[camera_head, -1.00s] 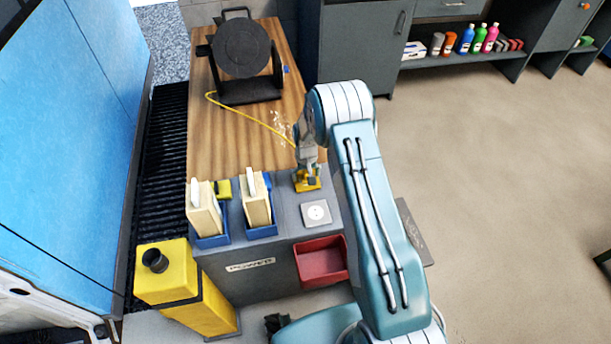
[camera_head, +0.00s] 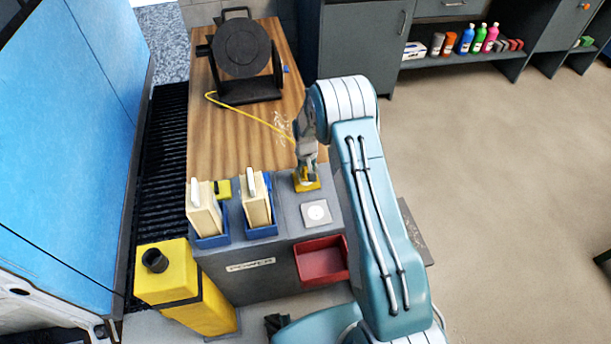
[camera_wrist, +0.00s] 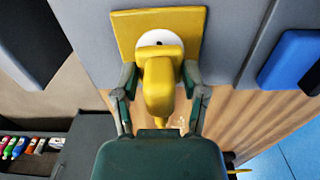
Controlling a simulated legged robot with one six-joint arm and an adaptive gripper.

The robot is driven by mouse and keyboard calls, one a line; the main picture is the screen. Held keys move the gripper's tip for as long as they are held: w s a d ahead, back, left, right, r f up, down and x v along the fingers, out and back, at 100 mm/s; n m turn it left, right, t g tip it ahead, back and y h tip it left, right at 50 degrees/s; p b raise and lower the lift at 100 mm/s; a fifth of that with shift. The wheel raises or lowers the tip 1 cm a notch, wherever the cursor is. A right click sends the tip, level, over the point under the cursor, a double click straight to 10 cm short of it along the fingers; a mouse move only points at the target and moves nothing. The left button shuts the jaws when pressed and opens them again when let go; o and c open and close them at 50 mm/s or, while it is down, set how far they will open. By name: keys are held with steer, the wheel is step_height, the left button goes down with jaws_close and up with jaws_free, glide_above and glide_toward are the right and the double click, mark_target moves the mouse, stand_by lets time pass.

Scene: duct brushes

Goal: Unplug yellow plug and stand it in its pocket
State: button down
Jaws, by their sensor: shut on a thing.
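The yellow plug (camera_wrist: 160,82) fills the middle of the wrist view, between the two fingers of my gripper (camera_wrist: 160,88). My gripper is shut on its body. The plug's front is at the white round face of a socket on a yellow square plate (camera_wrist: 128,30); I cannot tell how far it sits in. In the head view my gripper (camera_head: 308,172) is over the yellow plate (camera_head: 306,184) on the grey power block, and hides most of the plug. A small yellow-green pocket (camera_head: 223,188) stands between two blue holders; I cannot tell whose pocket it is.
Two blue holders with cream boards (camera_head: 204,210) stand left of the plate. A white socket plate (camera_head: 316,213) lies nearer, above a red bin (camera_head: 321,262). A yellow cable (camera_head: 245,113) runs over the wooden bench (camera_head: 230,140) from the black reel (camera_head: 242,50).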

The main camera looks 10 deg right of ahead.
steer(key=shift+r, duration=2.1)
steer(key=shift+r, duration=1.5)
steer(key=shift+s, duration=0.1)
